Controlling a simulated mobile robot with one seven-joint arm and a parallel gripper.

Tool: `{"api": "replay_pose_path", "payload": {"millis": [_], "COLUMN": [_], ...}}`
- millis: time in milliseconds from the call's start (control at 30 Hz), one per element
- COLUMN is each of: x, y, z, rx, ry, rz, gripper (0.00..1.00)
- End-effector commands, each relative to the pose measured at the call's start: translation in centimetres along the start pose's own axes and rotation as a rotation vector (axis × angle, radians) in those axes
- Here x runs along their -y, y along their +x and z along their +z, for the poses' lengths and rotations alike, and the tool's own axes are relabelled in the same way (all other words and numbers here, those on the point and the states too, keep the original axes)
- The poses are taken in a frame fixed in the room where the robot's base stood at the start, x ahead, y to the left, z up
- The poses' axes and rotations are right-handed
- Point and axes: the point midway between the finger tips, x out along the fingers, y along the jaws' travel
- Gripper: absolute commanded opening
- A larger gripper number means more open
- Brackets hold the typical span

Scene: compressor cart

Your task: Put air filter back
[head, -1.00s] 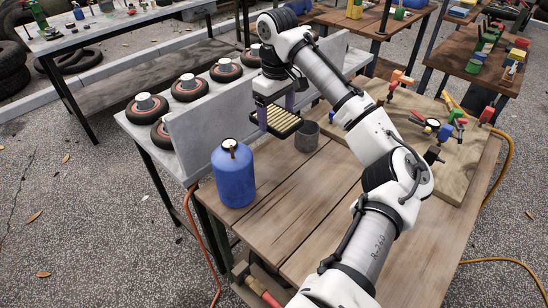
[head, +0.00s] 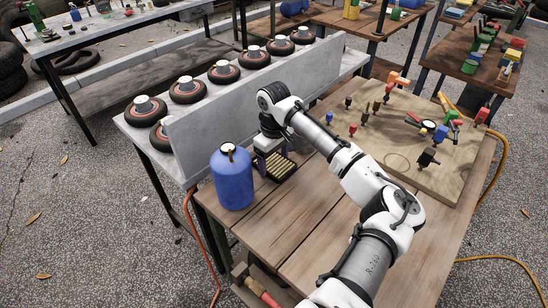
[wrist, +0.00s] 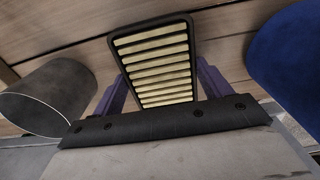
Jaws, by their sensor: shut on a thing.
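The air filter is a dark rectangular frame with pale yellow pleats (head: 281,169); in the wrist view (wrist: 154,62) its pleated face shows between two purple fingers. My gripper (head: 273,166) is shut on it, and the fingers also show at its sides in the wrist view (wrist: 160,88). The filter is low over the wooden table (head: 300,220), to the right of the blue tank (head: 232,178). I cannot tell whether it touches the tabletop.
The blue tank also fills the right of the wrist view (wrist: 290,50). A grey upright panel (head: 215,115) runs behind. A board with coloured clamps (head: 400,140) lies right. The front tabletop is clear.

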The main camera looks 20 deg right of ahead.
Motion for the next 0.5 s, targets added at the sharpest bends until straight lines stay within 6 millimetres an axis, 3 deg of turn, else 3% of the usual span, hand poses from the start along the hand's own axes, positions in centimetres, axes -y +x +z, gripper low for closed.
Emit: {"api": "replay_pose_path", "payload": {"millis": [233, 267, 400, 500], "x": [0.01, 0.0, 0.0, 0.0], "y": [0.15, 0.12, 0.1, 0.1], "z": [0.0, 0.01, 0.01, 0.01], "rx": [0.0, 0.0, 0.001, 0.001], "ry": [0.0, 0.0, 0.0, 0.0], "rz": [-0.001, -0.001, 0.0, 0.0], "gripper": [0.48, 0.81, 0.99, 0.99]}}
